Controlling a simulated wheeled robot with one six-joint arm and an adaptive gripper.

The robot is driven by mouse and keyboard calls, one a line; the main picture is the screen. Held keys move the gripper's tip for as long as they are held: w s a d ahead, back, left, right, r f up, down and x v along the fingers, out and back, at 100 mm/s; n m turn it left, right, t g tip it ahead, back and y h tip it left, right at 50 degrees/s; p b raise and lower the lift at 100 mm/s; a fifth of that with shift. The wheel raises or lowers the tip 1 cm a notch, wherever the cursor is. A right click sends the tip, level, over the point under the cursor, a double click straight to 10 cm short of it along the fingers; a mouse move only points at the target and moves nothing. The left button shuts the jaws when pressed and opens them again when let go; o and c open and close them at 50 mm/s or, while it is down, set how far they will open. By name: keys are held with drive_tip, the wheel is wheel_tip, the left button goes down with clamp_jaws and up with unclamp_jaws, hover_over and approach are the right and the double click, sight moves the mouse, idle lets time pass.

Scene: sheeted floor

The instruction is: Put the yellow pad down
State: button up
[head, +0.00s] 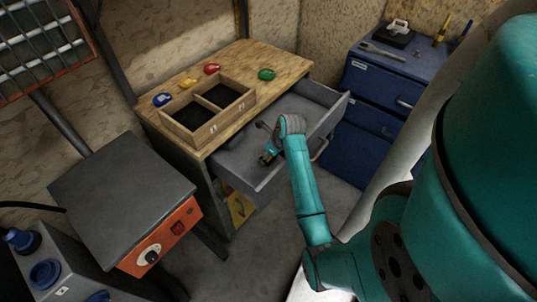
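A small yellow item (188,83), which may be the yellow pad, lies on the wooden top of the workbench (285,66), between a blue pad (162,99) and a red pad (211,69). A green pad (266,74) lies farther right on the same top. My gripper (267,156) is over or inside the workbench's open grey drawer (262,178), well apart from the yellow item. The gripper is small and dark here, so I cannot tell whether its fingers are open or hold anything.
A two-compartment wooden box (208,133) stands at the bench's front left. A blue cabinet (365,115) with tools on top stands at the right. A dark-topped unit with an orange front (170,240) stands at the lower left. Another yellow object (240,210) shows below the drawer.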

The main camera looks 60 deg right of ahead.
drive_tip(key=o, duration=1)
drive_tip(key=shift+f, duration=0.1)
drive_tip(key=v, duration=1.2)
